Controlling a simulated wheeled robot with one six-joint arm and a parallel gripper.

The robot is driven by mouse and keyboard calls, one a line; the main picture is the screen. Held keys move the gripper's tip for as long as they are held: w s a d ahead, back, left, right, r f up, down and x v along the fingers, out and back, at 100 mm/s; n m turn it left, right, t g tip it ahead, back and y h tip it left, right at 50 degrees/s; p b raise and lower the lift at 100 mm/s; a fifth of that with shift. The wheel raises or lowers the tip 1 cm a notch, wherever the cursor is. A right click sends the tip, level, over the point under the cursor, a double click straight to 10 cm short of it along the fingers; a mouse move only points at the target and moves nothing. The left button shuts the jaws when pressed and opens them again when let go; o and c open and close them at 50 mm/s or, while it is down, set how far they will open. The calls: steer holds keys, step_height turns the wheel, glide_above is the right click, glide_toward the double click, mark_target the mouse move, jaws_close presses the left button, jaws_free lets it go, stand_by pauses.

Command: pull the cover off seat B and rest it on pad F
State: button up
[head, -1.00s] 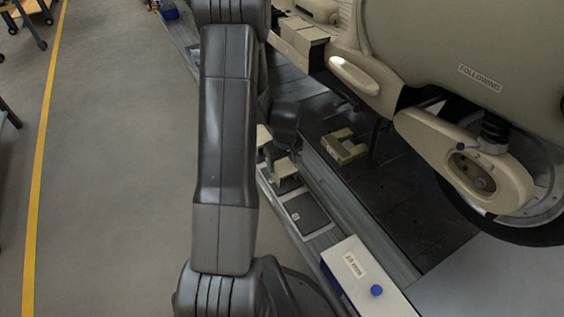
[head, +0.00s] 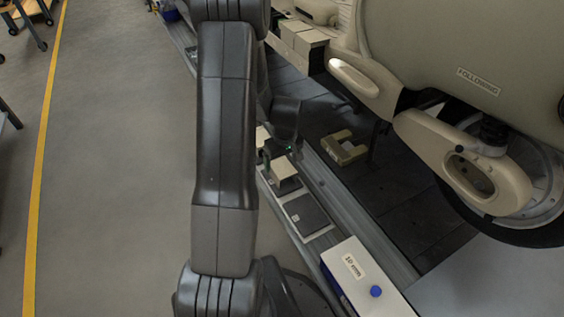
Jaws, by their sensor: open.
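My gripper (head: 273,156) is low beside the conveyor, partly hidden behind my own dark arm. Its jaws are open. A small beige block (head: 285,169), which looks like a cover, is right at the jaws, over or on a dark pad; I cannot tell whether it touches them. Another beige piece (head: 262,136) shows at the arm's edge. A flat dark pad (head: 306,214) in a light frame lies bare just nearer to me. Two beige blocks (head: 303,37) sit side by side on the vehicle's ledge. No letters for seat B or pad F can be read.
A white-topped box (head: 348,268) marked "10 mm", with a blue knob (head: 375,291), stands at the near end. A tan U-shaped piece (head: 344,148) lies on the dark slats. The beige vehicle body (head: 440,45) overhangs at right. The grey floor (head: 115,170) at left is open.

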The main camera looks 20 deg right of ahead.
step_height(320, 180, up, 12)
steer(key=s+p, duration=0.1)
steer(key=p, duration=0.2)
steer(key=shift+s+f, duration=0.15)
steer(key=shift+s, duration=0.1)
steer(key=f+b, duration=0.1)
steer(key=f, duration=0.3)
steer(key=w+f+b, duration=0.1)
steer(key=f+b, duration=0.1)
steer(key=f, duration=0.3)
steer(key=f+b, duration=0.1)
steer(key=f, duration=0.3)
steer(key=shift+w+f, duration=0.35)
steer(key=shift+r, duration=0.1)
steer(key=shift+r, duration=0.15)
